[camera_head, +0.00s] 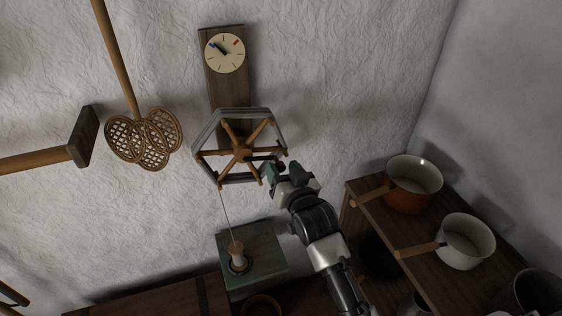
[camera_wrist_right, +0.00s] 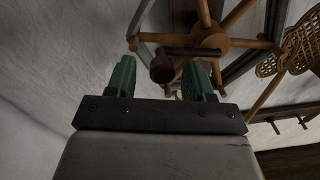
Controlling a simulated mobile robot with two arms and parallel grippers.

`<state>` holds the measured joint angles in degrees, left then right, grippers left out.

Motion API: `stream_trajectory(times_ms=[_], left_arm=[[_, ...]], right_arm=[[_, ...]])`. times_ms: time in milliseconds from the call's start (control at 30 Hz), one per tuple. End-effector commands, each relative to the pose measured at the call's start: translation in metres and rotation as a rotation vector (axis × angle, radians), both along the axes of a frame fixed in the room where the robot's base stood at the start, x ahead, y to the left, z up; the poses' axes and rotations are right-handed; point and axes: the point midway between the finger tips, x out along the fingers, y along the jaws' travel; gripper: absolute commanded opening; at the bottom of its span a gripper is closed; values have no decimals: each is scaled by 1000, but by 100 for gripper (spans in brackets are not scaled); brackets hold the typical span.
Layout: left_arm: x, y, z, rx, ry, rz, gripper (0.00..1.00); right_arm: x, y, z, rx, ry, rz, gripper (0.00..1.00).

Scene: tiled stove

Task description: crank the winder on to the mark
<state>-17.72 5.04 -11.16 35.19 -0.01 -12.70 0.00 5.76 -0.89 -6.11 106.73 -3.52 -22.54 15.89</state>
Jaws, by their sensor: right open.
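The winder (camera_head: 242,153) is a six-sided reel with wooden spokes, mounted on a dark board on the wall. Above it a round cream dial (camera_head: 225,53) has a dark hand pointing up-left near a blue mark; a red mark (camera_head: 236,43) is at its upper right. My right gripper (camera_head: 276,170) is at the winder's lower right. In the right wrist view its green fingers (camera_wrist_right: 160,77) are open, with the brown crank knob (camera_wrist_right: 162,70) between or just beyond them. Contact cannot be told. My left gripper is not in view.
A thread runs down to a spool (camera_head: 237,250) on a grey-green box (camera_head: 265,255). A shelf at right holds an orange pot (camera_head: 408,195) and a white pot (camera_head: 466,248). A woven beater (camera_head: 145,140) and a mallet-like tool (camera_head: 84,136) are at left.

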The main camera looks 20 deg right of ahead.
Motion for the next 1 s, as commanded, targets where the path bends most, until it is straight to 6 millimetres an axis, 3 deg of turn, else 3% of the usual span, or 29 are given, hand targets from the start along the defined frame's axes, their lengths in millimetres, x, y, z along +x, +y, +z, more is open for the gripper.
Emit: stream_trajectory(times_ms=[100,167,467,800,1000], left_arm=[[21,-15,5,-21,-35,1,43],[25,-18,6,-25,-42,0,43],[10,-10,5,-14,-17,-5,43],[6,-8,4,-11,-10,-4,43],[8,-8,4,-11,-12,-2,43]], right_arm=[[11,1,1,1,1,0,52],[14,1,1,2,0,0,52],[16,1,-1,2,1,0,52],[16,1,-1,2,1,0,2],[16,1,-1,3,1,0,0]])
